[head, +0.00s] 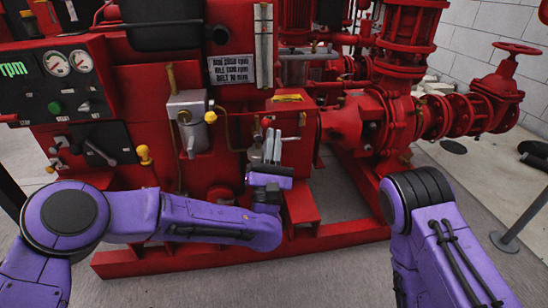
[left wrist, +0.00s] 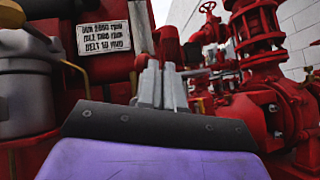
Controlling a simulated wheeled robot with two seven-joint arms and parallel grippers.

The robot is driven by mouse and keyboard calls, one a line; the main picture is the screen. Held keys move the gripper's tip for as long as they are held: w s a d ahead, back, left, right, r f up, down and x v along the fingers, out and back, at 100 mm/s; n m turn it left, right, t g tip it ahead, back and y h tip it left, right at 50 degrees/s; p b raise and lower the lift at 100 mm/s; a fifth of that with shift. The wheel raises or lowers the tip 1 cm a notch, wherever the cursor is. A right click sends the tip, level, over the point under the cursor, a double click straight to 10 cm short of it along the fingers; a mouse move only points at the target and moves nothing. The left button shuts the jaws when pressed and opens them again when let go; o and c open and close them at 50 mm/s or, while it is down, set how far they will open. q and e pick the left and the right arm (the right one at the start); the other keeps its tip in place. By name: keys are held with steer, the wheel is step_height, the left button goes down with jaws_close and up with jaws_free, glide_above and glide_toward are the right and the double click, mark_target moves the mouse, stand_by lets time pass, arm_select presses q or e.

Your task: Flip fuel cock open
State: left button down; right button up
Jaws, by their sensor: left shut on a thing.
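My left gripper (head: 272,147) is at the front of the red pumpset (head: 215,160), low and right of centre. Its grey fingers point up and away, close together, and they also show in the left wrist view (left wrist: 160,82). They are shut on a small part that they hide, probably the fuel cock lever. A small red knob (head: 266,121) shows just above the fingertips. A short dark handle (head: 291,138) sticks out to the right of them. My right gripper is out of the picture; only my right arm shows.
A grey filter housing (head: 190,112) stands left of the gripper, with a yellow knob (head: 144,154) farther left. A control panel (head: 62,85) with gauges is at the left. Red pipes and a valve wheel (head: 517,48) are at the right. Bare floor lies in front.

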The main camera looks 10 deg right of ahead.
arm_select(q)
steer(key=shift+d+r, duration=0.15)
steer(key=shift+r, duration=0.75)
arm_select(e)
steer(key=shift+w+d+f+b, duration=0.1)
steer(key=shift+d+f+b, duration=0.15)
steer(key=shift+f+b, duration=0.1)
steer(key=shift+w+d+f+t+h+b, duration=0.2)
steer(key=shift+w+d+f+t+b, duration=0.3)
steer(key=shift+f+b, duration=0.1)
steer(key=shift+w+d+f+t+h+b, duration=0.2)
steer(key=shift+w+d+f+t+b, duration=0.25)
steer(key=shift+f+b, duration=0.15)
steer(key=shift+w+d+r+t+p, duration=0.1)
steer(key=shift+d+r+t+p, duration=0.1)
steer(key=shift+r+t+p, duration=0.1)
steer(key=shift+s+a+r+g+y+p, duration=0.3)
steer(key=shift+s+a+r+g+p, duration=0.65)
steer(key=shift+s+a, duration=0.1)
arm_select(q)
steer(key=s+d+f, duration=0.7)
steer(key=s, duration=0.2)
steer(key=shift+s+f, duration=0.3)
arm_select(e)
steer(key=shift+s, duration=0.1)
